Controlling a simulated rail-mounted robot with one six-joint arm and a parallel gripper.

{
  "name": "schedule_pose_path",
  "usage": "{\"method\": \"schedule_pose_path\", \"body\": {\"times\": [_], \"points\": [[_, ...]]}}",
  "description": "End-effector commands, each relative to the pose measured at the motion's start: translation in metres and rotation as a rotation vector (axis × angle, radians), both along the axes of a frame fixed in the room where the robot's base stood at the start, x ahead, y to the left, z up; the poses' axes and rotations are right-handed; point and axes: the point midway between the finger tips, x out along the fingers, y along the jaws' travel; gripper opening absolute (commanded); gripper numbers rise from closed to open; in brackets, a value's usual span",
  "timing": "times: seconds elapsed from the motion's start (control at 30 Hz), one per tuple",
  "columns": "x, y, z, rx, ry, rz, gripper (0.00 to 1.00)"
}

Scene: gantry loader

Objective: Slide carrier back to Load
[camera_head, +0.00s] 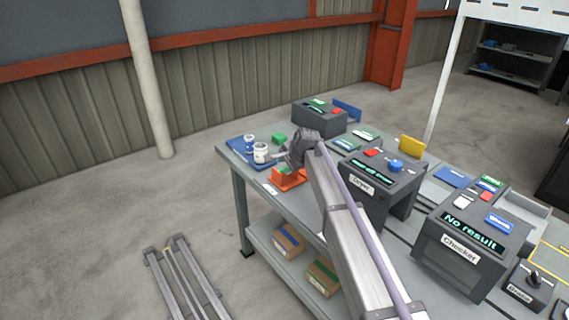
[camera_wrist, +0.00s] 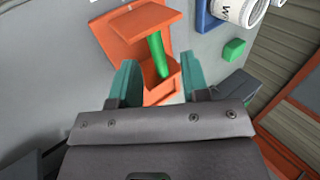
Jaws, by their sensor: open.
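An orange carrier-like part (camera_head: 288,180) stands on the grey table near its left end; I cannot tell for sure that it is the carrier. It shows in the wrist view (camera_wrist: 152,20) as an orange body with a flat top plate and a green upright post (camera_wrist: 157,52). My gripper (camera_wrist: 161,75) is open, its two teal fingers on either side of the lower orange part, with a gap and nothing held. In the head view my gripper (camera_head: 286,156) is just above and beside the orange part, which my arm partly hides. No readable Load label shows.
The dark Dryer box (camera_head: 388,190) and the Checker box (camera_head: 462,262), reading "No result", stand to the right. A dark box (camera_head: 318,118) stands behind.

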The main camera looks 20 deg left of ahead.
Motion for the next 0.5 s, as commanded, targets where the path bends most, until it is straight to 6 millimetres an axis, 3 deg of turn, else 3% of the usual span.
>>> {"method": "schedule_pose_path", "body": {"times": [0.03, 0.2, 0.33, 0.5], "points": [[-0.005, -0.007, 0.022, 0.000, 0.000, -0.001, 0.42], [-0.018, -0.027, 0.059, 0.000, 0.000, -0.001, 0.42], [-0.023, -0.036, 0.070, 0.001, 0.000, 0.001, 0.42], [-0.023, -0.037, 0.067, 0.001, 0.000, 0.001, 0.42]]}}
